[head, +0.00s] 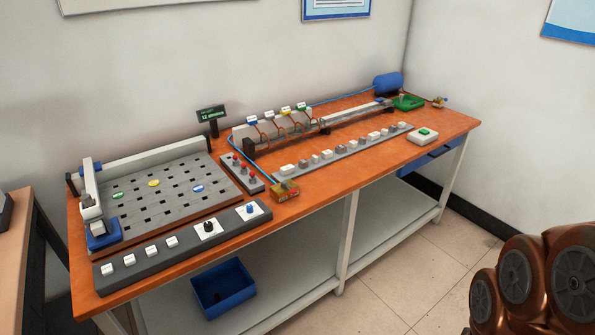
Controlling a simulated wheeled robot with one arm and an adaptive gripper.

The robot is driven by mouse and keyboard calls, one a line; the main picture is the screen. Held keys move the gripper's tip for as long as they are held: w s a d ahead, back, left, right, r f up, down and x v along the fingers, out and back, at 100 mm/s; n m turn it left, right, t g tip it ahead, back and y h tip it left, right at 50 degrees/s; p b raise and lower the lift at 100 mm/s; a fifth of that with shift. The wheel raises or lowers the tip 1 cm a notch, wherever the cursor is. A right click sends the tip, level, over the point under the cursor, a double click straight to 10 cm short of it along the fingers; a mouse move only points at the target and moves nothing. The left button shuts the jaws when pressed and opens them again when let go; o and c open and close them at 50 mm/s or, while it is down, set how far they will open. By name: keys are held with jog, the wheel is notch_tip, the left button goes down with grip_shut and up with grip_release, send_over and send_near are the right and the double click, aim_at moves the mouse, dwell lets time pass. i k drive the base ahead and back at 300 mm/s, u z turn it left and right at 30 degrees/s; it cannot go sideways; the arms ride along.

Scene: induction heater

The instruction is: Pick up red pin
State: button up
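Several small red pins (243,166) stand upright in a row on a narrow grey block (257,187) on the orange workbench. They are small in the head view, and I cannot tell their exact shape. The block lies between a perforated grey board and the row of coils. My gripper is not in view. Only copper-coloured links of my arm show at the lower right, well apart from the bench.
The workbench (330,190) carries the perforated board (165,212), a strip with white buttons and knobs (180,244), a strip of small blocks (345,150) and a green tray (408,102). A blue bin (222,290) sits on the lower shelf. The floor at right is clear.

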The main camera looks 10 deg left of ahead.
aim_at(252, 178)
jog(key=z, duration=0.05)
jog(key=i, duration=1.15)
jog(key=u, duration=2.8)
